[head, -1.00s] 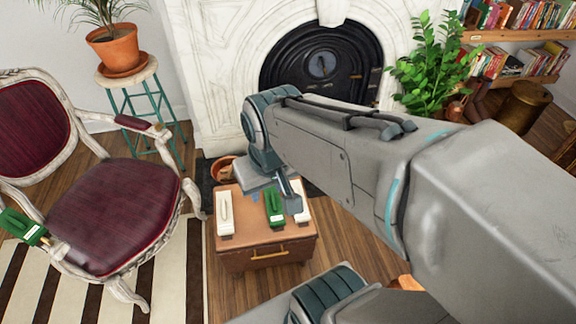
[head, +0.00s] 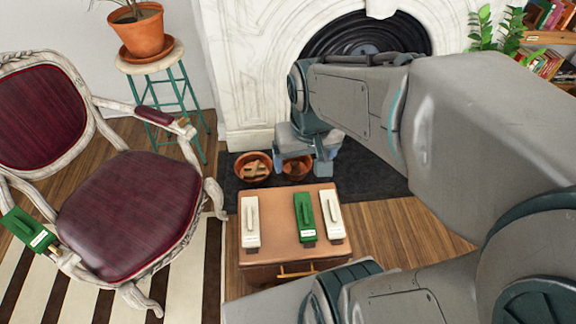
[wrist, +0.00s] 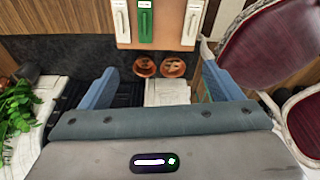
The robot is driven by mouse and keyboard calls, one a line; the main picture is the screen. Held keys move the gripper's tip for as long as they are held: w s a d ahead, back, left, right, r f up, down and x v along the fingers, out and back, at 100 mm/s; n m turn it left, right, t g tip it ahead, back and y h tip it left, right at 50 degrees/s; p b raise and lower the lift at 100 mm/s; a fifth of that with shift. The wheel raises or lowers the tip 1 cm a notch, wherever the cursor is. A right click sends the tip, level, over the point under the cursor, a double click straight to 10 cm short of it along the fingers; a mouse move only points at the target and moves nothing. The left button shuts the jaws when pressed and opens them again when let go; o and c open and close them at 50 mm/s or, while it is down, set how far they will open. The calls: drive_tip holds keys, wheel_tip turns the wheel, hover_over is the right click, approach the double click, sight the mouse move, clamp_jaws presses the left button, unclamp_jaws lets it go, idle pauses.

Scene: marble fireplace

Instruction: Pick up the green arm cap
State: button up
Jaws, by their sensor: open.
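Two green pieces with white labels are in the head view. One green arm cap (head: 28,230) sits on the near arm of the chair at the far left. Another green piece (head: 305,214) lies on the small brown table between two white ones; it also shows at the top of the wrist view (wrist: 145,22). My gripper (head: 302,168) is open and empty beyond the table's far edge, in front of the fireplace. In the wrist view its blue fingers (wrist: 160,75) are spread wide, with nothing between them but the background below.
White pieces (head: 250,222) and (head: 332,214) flank the green one on the table (head: 276,200). Terracotta bowls (head: 253,168) stand on the dark hearth near my gripper. The maroon chair (head: 135,210) and a plant stool (head: 155,60) are at left. The marble fireplace (head: 240,60) is behind.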

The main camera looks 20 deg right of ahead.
drive_tip(key=w+d+f+b, duration=0.1)
drive_tip(key=w+f+b, duration=0.2)
drive_tip(key=f, duration=0.3)
drive_tip(key=w+d+f+g+b, duration=0.1)
drive_tip(key=w+f+b, duration=0.25)
drive_tip(key=f, duration=0.25)
drive_tip(key=w+d+f+b, duration=0.1)
drive_tip(key=w+f+b, duration=0.15)
drive_tip(key=f, duration=0.25)
drive_tip(key=m+g+b, duration=0.1)
drive_tip(key=b, duration=1.1)
approach(306, 213)
drive_tip(key=shift+m, duration=0.3)
drive_tip(key=f, duration=0.1)
drive_tip(key=f+b, duration=0.1)
drive_tip(key=f, duration=0.1)
drive_tip(key=f+b, duration=0.1)
drive_tip(key=shift+w+d+f, duration=0.1)
drive_tip(key=shift+w+f, duration=0.05)
drive_tip(key=shift+w, duration=0.1)
drive_tip(key=shift+f+b, duration=1.5)
drive_tip(key=shift+f, duration=1.4)
drive_tip(key=c, duration=1.1)
